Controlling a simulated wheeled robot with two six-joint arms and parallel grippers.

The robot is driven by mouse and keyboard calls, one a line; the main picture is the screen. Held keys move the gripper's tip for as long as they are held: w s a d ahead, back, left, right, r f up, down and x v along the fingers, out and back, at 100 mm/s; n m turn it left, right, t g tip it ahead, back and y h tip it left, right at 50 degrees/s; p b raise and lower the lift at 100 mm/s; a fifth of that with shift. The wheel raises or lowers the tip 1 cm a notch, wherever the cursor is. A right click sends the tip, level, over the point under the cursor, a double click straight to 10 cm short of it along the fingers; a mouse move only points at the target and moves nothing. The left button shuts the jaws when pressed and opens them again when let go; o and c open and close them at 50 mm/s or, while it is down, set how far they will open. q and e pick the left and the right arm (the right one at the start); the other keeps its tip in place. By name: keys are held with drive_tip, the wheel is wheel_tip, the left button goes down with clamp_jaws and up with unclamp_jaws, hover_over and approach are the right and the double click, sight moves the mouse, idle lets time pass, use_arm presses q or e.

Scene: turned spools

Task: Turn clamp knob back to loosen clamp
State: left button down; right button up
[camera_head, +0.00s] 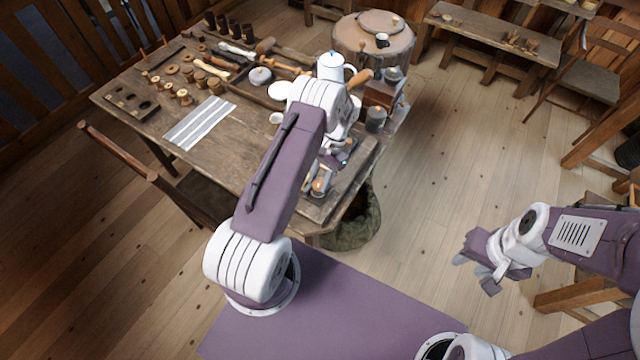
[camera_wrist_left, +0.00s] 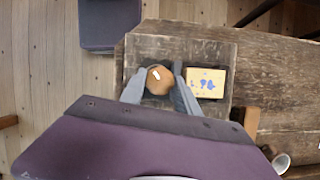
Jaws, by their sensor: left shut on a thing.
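The clamp knob (camera_wrist_left: 160,80) is a round brown wooden piece at the end of the workbench in the left wrist view, with a small pale mark on top. My left gripper (camera_wrist_left: 153,88) is shut on it, one grey finger on each side. In the head view the knob (camera_head: 320,186) shows small and orange-brown below my left gripper (camera_head: 326,172), near the bench's front corner. The rest of the clamp is mostly hidden by my gripper and arm. My right gripper (camera_head: 476,272) is empty over the floor at the right, with its fingers apart.
A yellow card with blue marks (camera_wrist_left: 208,83) lies close beside the knob. A dark bag (camera_head: 357,222) is beneath the corner.

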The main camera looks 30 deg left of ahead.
use_arm(q)
drive_tip(key=n+h+b, duration=0.1)
drive_tip(key=n, duration=0.3)
drive_tip(key=shift+a+n+h+b, duration=0.2)
drive_tip(key=shift+n+h+b, duration=0.1)
drive_tip(key=shift+h+b, duration=0.1)
drive_tip(key=shift+a+r+n+t+h, duration=0.15)
drive_tip(key=shift+n+h, duration=0.25)
drive_tip(key=shift+n, duration=0.75)
drive_tip(key=shift+d+f+n+t+h, duration=0.1)
drive_tip(key=shift+n+t+h, duration=0.25)
drive_tip(key=shift+n, duration=0.8)
drive_tip(key=c, duration=0.9)
unclamp_jaws()
drive_tip(key=shift+s, duration=0.1)
